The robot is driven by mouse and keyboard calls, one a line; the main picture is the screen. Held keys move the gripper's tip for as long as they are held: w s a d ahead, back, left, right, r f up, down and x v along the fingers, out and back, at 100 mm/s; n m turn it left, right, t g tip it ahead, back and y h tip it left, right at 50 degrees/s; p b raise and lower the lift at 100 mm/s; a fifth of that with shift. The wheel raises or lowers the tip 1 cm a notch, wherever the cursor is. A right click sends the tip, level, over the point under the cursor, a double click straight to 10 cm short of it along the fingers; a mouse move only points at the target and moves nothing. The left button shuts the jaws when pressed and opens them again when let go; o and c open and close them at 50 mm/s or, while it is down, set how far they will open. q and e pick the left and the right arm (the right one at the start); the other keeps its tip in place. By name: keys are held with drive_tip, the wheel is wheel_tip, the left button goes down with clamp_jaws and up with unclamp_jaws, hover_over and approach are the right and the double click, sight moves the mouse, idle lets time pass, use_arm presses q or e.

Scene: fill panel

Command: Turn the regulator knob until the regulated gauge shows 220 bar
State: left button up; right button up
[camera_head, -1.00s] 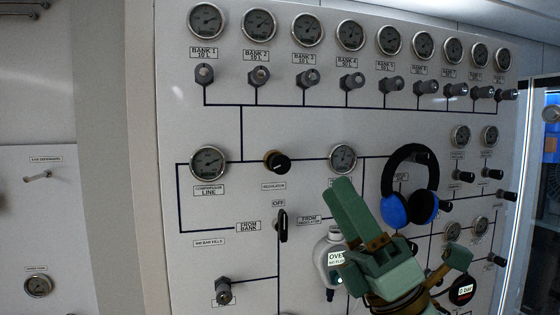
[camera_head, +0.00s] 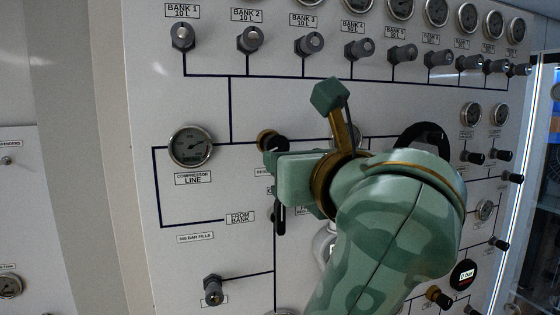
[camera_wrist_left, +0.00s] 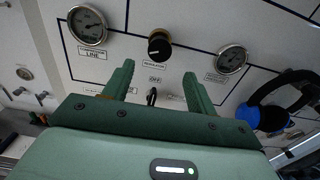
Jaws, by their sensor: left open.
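The regulator knob (camera_head: 268,140) is black with a brass-coloured collar, on the white panel left of my arm in the head view. It shows clear in the left wrist view (camera_wrist_left: 160,45), above my gripper's fingertips. The regulated gauge (camera_wrist_left: 232,60) is round and right of the knob; its reading is too small to tell. In the head view my arm hides most of it. My left gripper (camera_wrist_left: 158,70) is open and empty, its two green fingers apart below the knob, not around it. My right gripper is not in view.
A black OFF lever (camera_wrist_left: 151,97) sits below the knob, between my fingers in the picture. The compressor line gauge (camera_head: 190,146) is left of the knob. Bank valves (camera_head: 250,39) line the top.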

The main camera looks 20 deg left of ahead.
sight(279, 149)
use_arm(q)
drive_tip(key=x, duration=0.3)
drive_tip(key=p+x, duration=0.1)
drive_tip(key=x, duration=0.2)
drive_tip(key=shift+w+a+r, duration=0.2)
drive_tip(key=shift+r, duration=0.05)
drive_tip(key=shift+w+a+f, duration=0.2)
drive_tip(key=shift+w+a, duration=0.25)
drive_tip(key=shift+w, duration=0.2)
drive_tip(key=shift+s, duration=0.1)
drive_tip(key=shift+d, duration=0.1)
drive_tip(key=c, duration=1)
drive_tip(key=shift+n+b, duration=0.3)
drive_tip(key=shift+b, duration=0.05)
drive_tip(key=o, duration=1)
